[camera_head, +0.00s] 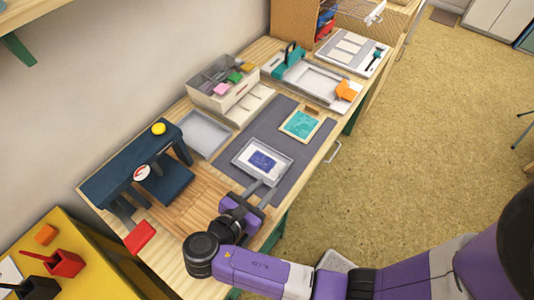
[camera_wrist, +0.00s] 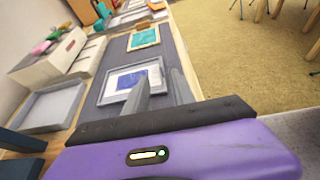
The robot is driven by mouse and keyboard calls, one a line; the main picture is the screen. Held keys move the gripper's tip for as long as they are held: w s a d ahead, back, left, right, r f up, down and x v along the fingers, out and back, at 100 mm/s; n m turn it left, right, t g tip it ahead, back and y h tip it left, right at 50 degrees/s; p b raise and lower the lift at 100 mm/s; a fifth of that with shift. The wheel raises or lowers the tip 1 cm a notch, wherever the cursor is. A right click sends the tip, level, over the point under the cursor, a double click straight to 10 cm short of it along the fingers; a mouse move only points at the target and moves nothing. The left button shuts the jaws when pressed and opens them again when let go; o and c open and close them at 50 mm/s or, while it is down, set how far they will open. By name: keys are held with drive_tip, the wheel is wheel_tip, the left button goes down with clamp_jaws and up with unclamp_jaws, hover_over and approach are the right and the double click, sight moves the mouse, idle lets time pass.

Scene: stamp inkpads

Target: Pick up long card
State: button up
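My gripper (camera_head: 261,191) is over the near part of the work table, its two grey fingers apart with a gap between them. In the wrist view the gripper (camera_wrist: 160,90) also shows this gap, with nothing seen between the fingers. The fingers point at a pale grey framed tray (camera_head: 243,171) holding a white card with a blue print (camera_head: 263,161). The fingertips overlap the tray's near edge in view; I cannot tell whether they touch it. The blue print also shows in the wrist view (camera_wrist: 128,80). Which piece is the long card is not clear.
A dark grey mat (camera_head: 233,148) lies under the tray. A teal picture in a wooden frame (camera_head: 300,124) lies beyond. An empty grey tray (camera_head: 207,152), a box with coloured pads (camera_head: 224,104) and a dark blue press (camera_head: 124,162) stand left. An orange block (camera_head: 348,90) is farther back.

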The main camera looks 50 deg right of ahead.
sight(283, 169)
drive_tip(key=shift+s+d+f, duration=0.1)
drive_tip(key=shift+s+d, duration=0.15)
drive_tip(key=shift+g, duration=0.3)
drive_tip(key=x, duration=0.6)
drive_tip(key=shift+p, duration=0.4)
drive_tip(key=shift+w+p+x, duration=0.2)
drive_tip(key=shift+x, duration=1.25)
drive_tip(key=shift+w+p+x, duration=0.2)
drive_tip(key=shift+w+x, duration=0.05)
drive_tip(key=shift+x, duration=1.25)
drive_tip(key=shift+a+f, duration=0.1)
clamp_jaws()
